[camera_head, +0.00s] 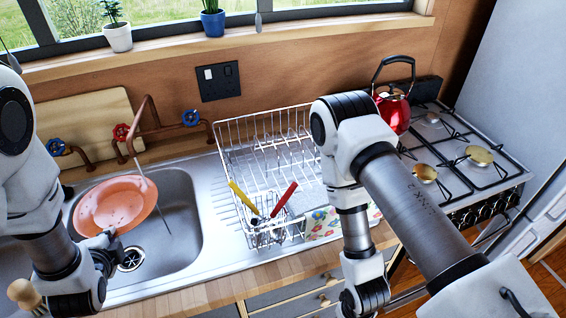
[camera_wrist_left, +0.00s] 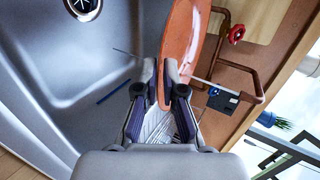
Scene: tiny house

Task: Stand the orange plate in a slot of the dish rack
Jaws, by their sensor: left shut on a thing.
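The orange plate (camera_head: 115,203) is held above the sink basin in the head view, tilted, with its inner face showing. The wire dish rack (camera_head: 240,158) stands on the drainboard right of the sink, apart from the plate. My right arm crosses in front of the rack's right side; its fingers are out of view.
A cutlery holder with yellow- and red-handled utensils (camera_head: 282,200) is at the rack's front. A patterned item (camera_head: 320,222) lies beside it. The copper tap (camera_head: 148,135) rises behind the sink close to the plate. A red kettle (camera_head: 392,108) sits on the stove at right.

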